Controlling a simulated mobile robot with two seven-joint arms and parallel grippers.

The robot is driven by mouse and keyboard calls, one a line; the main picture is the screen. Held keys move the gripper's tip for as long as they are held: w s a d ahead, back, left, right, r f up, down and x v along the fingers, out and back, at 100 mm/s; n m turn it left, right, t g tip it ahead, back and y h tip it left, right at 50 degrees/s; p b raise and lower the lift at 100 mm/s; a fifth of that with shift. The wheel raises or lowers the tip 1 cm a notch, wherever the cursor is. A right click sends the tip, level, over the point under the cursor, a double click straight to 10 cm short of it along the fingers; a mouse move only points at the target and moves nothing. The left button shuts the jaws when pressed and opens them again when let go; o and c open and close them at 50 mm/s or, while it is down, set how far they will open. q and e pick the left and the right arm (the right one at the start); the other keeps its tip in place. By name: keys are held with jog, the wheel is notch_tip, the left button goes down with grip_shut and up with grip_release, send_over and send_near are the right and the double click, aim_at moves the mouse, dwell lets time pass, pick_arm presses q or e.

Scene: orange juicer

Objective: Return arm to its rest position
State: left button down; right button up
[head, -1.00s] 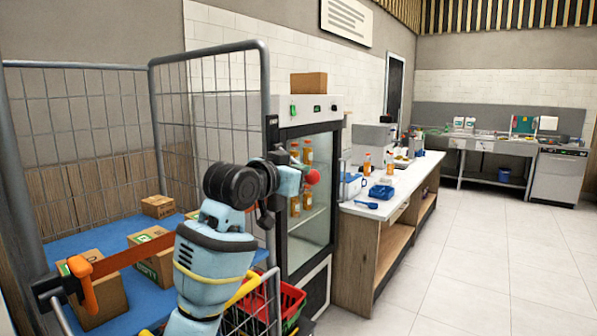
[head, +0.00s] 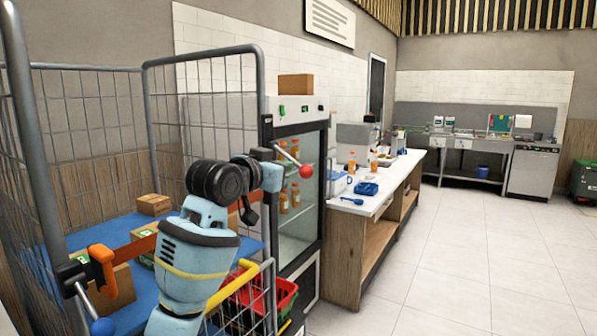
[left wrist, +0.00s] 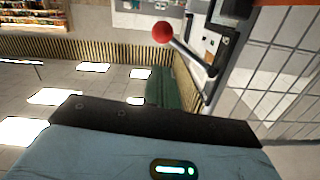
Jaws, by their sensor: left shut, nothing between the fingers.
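My left arm (head: 200,255) is blue with black joints and rises from the bottom, left of centre, in the head view. It is folded, with the black elbow joint (head: 217,182) on top and the far link bending back down. My left gripper (head: 249,208) is small, dark and partly hidden beside the upper arm. It is shut, with nothing seen in it. In the left wrist view a blue housing with a dark edge (left wrist: 150,125) and a green light fills the bottom. My right gripper is not in view.
A wire cage cart (head: 203,55) with a blue deck and brown boxes (head: 154,204) stands close by on the left. An orange strap handle (head: 103,265) and a red ball lever (head: 306,171) are near my arm. A fridge (head: 300,210) stands beyond. Floor on the right is clear.

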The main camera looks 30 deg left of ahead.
pick_arm(q)
jog(key=shift+s, duration=0.1)
jog(key=s+d+f+g, duration=0.1)
jog(key=d+f, duration=0.1)
jog(key=f, duration=1.3)
jog(key=s+d+f+g, duration=0.1)
jog(key=d+f+g, duration=0.15)
jog(key=f, duration=1.15)
jog(key=s+d+f+g, duration=0.1)
jog(key=s+d+f, duration=0.1)
jog(key=s+f, duration=0.55)
jog(key=s+d+f, duration=0.2)
jog(key=s+f, duration=0.2)
jog(key=f, duration=0.6)
jog(key=s+d+f+g, duration=0.1)
jog(key=s+f, duration=0.4)
jog(key=s, duration=0.3)
jog(key=s+d+f+g, duration=0.1)
jog(key=s+d+f, duration=0.1)
jog(key=s+f, duration=0.3)
jog(key=s+d+f+g, duration=0.1)
jog(key=s+f, duration=0.3)
jog(key=s, duration=0.9)
jog(key=shift+d+f+h, duration=0.3)
jog(key=shift+d+f, duration=0.1)
jog(key=shift+d, duration=0.35)
jog(key=shift+w, duration=0.1)
jog(key=shift+a, duration=0.1)
